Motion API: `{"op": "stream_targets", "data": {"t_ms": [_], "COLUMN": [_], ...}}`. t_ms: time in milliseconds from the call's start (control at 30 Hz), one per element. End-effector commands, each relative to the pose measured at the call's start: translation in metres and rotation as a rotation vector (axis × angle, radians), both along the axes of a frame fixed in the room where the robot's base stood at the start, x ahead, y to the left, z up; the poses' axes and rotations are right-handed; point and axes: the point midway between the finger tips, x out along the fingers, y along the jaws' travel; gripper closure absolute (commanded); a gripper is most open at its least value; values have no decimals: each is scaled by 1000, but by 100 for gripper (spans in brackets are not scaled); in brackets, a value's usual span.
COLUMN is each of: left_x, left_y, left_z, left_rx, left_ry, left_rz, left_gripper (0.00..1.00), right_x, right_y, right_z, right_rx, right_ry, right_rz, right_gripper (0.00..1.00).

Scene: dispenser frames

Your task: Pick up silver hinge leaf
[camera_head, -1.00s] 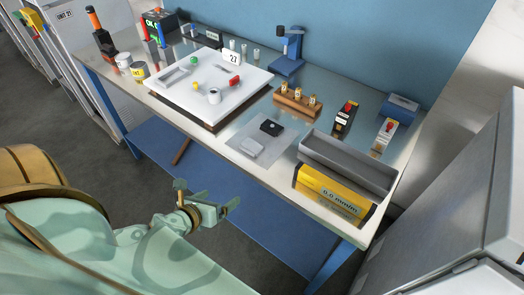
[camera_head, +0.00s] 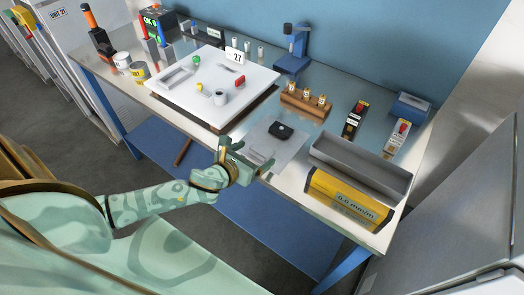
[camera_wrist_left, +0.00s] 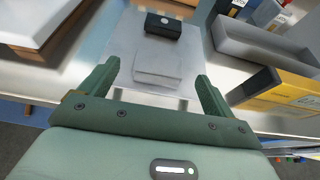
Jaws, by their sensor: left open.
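The silver hinge leaf (camera_head: 262,153) appears to be the flat pale grey plate on a light grey mat (camera_head: 293,148) near the bench's front edge. It is partly hidden by my gripper in the head view. In the left wrist view the hinge leaf (camera_wrist_left: 160,62) lies flat ahead, roughly centred between the fingers. My left gripper (camera_head: 252,160) is open and empty at the bench's front edge, with its fingertips (camera_wrist_left: 157,72) pointing toward the leaf. I cannot tell whether they touch it. My right gripper is not in view.
A black block (camera_head: 281,131) sits on the mat just behind the leaf. A white board (camera_head: 190,105) with small parts stands to the left. A grey open bin (camera_head: 360,168) with a yellow front box (camera_head: 345,200) is to the right. A wooden rack (camera_head: 306,103) stands behind.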

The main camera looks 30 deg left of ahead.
Motion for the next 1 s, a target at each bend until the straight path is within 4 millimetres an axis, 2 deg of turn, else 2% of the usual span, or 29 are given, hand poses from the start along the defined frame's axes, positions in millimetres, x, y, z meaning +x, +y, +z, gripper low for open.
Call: {"op": "stream_targets", "data": {"t_ms": [100, 200, 433, 467, 600, 633, 1000], "left_x": [19, 27, 29, 29, 29, 29, 29], "left_y": [0, -1, -1, -1, -1, -1, -1], "left_z": [-9, -13, -12, -12, -12, -12, -7], "left_rx": [-1, -1, 0, 0, -1, -1, 0], "left_ry": [-1, 1, 1, 1, 1, 1, -1], "left_rz": [1, 0, 0, 0, 0, 0, -1], "left_gripper": [11, 11, 11, 16, 55, 62, 62], "right_x": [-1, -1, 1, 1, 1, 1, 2], "right_y": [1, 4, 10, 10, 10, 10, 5], "right_z": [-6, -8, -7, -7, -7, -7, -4], "right_rx": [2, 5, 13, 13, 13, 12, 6], "right_ry": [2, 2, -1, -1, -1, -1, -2], "right_rz": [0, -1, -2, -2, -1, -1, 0], "right_gripper": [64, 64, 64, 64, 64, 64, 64]}}
